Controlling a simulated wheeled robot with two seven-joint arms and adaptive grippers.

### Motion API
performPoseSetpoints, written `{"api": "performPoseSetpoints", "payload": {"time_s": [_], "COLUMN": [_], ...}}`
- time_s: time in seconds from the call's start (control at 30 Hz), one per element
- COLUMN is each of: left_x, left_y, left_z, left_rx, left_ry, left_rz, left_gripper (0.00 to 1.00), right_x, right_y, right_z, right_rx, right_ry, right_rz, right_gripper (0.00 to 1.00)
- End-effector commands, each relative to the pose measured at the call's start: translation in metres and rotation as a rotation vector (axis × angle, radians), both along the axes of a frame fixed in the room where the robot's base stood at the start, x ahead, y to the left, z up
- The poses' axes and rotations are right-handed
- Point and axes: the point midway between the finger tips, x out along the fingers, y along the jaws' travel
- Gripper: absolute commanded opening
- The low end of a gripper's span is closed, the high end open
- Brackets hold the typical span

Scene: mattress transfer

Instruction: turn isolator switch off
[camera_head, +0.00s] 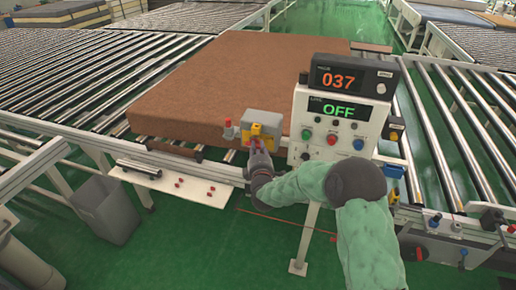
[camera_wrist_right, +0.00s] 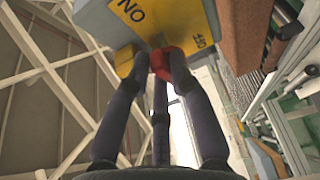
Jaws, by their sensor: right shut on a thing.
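The isolator switch (camera_head: 262,122) is a grey box with a yellow plate, mounted by the conveyor's near edge, left of the control panel. In the right wrist view its yellow plate (camera_wrist_right: 200,18) shows ON at the upper left and part of another label at the right. The red handle (camera_wrist_right: 160,62) sits below the plate in that view. My right gripper (camera_head: 257,149) reaches up to the switch from the front, its fingers (camera_wrist_right: 163,68) shut on the red handle, partly hiding it. I cannot tell the handle's exact angle. My left gripper is not in view.
The control panel (camera_head: 302,112) stands right of the switch; its displays read 037 and OFF. A brown mattress (camera_head: 215,80) lies on the rollers behind. A grey bin (camera_head: 105,209) and a white shelf (camera_head: 178,181) are at the left. Green floor is open in front.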

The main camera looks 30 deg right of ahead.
Motion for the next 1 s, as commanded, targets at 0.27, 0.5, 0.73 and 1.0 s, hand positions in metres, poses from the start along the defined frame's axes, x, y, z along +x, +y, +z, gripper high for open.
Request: {"api": "performPoseSetpoints", "payload": {"time_s": [0.27, 0.5, 0.73, 1.0], "left_x": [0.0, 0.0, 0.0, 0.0], "left_y": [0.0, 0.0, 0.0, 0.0], "left_z": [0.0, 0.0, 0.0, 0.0], "left_rx": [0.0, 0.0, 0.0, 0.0], "left_ry": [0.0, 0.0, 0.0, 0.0], "left_rz": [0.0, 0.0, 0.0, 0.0], "left_gripper": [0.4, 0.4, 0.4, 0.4], "right_x": [0.001, 0.0, -0.017, -0.064], "right_y": [-0.003, -0.002, 0.008, 0.033], "right_z": [0.007, 0.004, 0.004, 0.003], "right_rx": [-0.006, -0.002, -0.001, -0.002], "right_ry": [-0.013, -0.007, -0.006, -0.006], "right_rz": [-0.005, -0.003, -0.002, 0.0], "right_gripper": [0.46, 0.46, 0.46, 0.46]}}
